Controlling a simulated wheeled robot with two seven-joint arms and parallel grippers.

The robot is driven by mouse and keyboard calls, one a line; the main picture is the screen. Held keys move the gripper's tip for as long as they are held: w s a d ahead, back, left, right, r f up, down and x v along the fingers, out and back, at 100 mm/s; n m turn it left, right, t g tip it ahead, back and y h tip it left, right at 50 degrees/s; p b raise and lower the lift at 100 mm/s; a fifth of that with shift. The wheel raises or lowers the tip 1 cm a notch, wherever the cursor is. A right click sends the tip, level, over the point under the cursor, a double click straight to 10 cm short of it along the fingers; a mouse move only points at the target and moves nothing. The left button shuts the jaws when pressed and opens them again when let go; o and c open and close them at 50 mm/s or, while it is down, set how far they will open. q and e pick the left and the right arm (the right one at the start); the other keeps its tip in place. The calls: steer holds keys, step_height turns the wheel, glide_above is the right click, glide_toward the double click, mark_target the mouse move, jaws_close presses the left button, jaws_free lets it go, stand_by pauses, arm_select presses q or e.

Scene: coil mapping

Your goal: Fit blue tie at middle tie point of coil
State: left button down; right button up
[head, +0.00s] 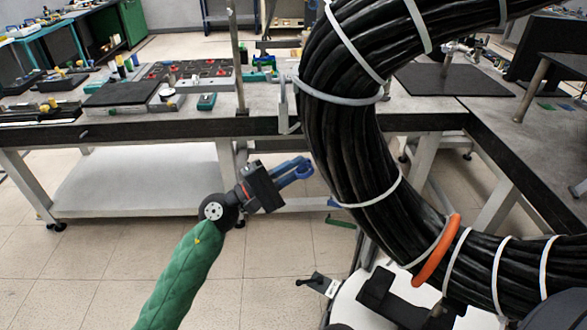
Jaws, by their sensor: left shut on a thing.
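The coil is a thick bundle of black cables (345,145) curving from the top of the head view down to the lower right. Several white ties ring it, and an orange tie (437,250) sits around its lower part. My left gripper (298,172) is left of the coil's middle stretch, shut on a small blue tie (304,169) at its fingertips. The tie appears apart from the coil, with a small gap to its left side. I cannot make out my right gripper in this view.
A long grey workbench (210,121) stands behind, with tools, trays and a dark mat (120,93) on it. Another bench (530,130) is at the right. The tiled floor (90,255) at the left is clear.

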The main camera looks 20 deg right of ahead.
arm_select(q)
steer(key=shift+d+r, duration=0.2)
steer(key=shift+d, duration=0.35)
stand_by(0.9)
steer(key=c, duration=1.3)
jaws_free()
steer(key=shift+c, duration=0.2)
